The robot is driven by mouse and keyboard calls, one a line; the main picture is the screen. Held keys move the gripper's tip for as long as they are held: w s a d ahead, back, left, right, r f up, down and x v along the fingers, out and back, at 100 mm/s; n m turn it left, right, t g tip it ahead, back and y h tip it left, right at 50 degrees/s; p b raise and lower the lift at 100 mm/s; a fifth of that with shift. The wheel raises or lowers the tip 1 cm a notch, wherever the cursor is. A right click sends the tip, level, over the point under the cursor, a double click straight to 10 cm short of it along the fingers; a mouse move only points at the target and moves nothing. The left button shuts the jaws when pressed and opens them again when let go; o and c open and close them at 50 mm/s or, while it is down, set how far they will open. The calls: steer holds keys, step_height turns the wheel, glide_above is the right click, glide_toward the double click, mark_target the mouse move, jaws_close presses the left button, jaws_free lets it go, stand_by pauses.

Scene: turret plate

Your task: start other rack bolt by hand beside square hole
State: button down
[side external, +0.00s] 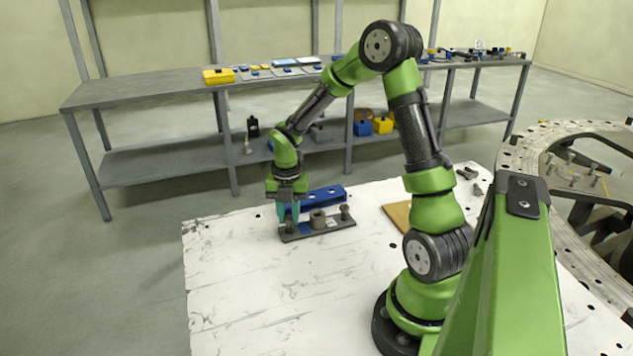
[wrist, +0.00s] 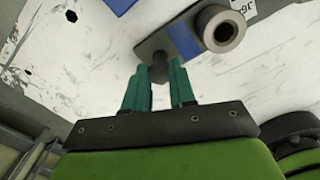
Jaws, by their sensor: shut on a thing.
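My gripper (side external: 288,214) points down at the left end of a dark grey plate (side external: 291,238) on the white table. In the wrist view my gripper's teal fingers (wrist: 159,78) are shut on a dark bolt (wrist: 159,70) at the plate's end (wrist: 150,46). Whether the bolt sits in a hole is hidden. A round collar (side external: 318,219) with a bore stands mid-plate and also shows in the wrist view (wrist: 220,30). Another bolt (side external: 345,213) stands upright at the plate's right end. I cannot make out the square hole.
A blue bar (side external: 325,197) with holes lies just behind the plate. A brown board (side external: 398,215) lies to the right. A ring-shaped metal structure (side external: 575,130) stands at the right, and a bench (side external: 140,92) stands behind. The table's left front (side external: 240,290) is clear.

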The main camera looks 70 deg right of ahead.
steer(key=shift+f+m, duration=0.1)
steer(key=shift+m, duration=0.2)
steer(key=m, duration=0.3)
steer(key=shift+m, duration=0.3)
steer(key=m, duration=0.3)
steer(key=shift+f, duration=0.1)
steer(key=m, duration=0.5)
steer(key=shift+m, duration=0.4)
steer(key=m, duration=0.3)
steer(key=shift+f, duration=0.1)
steer(key=c, duration=1.2)
jaws_free()
steer(key=shift+o, duration=0.2)
